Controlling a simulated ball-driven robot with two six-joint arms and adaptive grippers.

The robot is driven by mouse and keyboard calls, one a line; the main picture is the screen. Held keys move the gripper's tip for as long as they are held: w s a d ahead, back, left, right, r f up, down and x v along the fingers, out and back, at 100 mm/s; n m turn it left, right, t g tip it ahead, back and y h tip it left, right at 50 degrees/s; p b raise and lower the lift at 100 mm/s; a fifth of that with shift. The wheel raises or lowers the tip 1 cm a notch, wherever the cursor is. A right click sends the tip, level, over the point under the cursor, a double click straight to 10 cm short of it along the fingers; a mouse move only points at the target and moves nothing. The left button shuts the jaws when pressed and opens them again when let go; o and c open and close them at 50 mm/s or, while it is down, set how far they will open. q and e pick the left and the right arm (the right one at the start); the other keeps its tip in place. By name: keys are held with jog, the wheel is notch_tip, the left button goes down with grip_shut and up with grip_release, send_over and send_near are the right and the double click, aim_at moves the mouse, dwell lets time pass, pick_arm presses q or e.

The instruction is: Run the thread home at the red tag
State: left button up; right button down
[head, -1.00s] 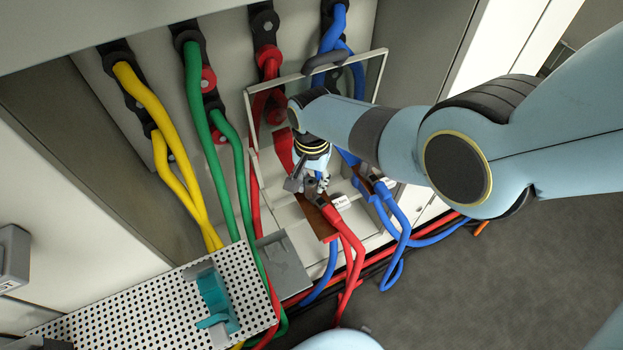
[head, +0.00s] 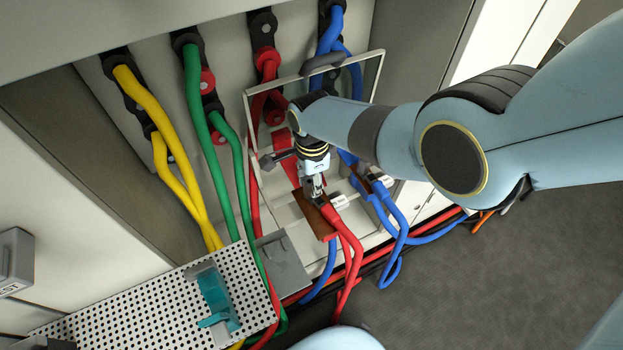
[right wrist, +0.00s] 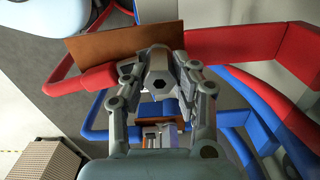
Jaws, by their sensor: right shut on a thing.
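My right gripper (head: 315,188) points down at the end of the red cables (head: 348,240), by the white tag (head: 340,201) on them. Its fingers (right wrist: 160,85) are closed around a grey hexagonal fastener (right wrist: 158,80) with a dark hex centre. The fastener sits against a copper-brown plate (right wrist: 105,45), which also shows in the head view (head: 312,216) under the gripper. The fastener's thread and how far it is seated are hidden. My left gripper is not in view.
Blue cables (head: 395,225) with another white tag hang just right. A clear-fronted frame (head: 250,150) surrounds the red work spot. Green cables (head: 225,150) and yellow cables (head: 175,165) run on the left. A perforated tray (head: 120,310) with a teal clamp (head: 212,295) stands at lower left.

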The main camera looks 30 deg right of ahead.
jog(key=m, duration=0.5)
jog(key=shift+s, duration=0.1)
dwell(0.3)
jog(key=m, duration=0.5)
jog(key=shift+s+a+p, duration=0.1)
jog(key=shift+p, duration=0.25)
jog(key=c, duration=0.6)
grip_release()
jog(key=shift+a, duration=0.1)
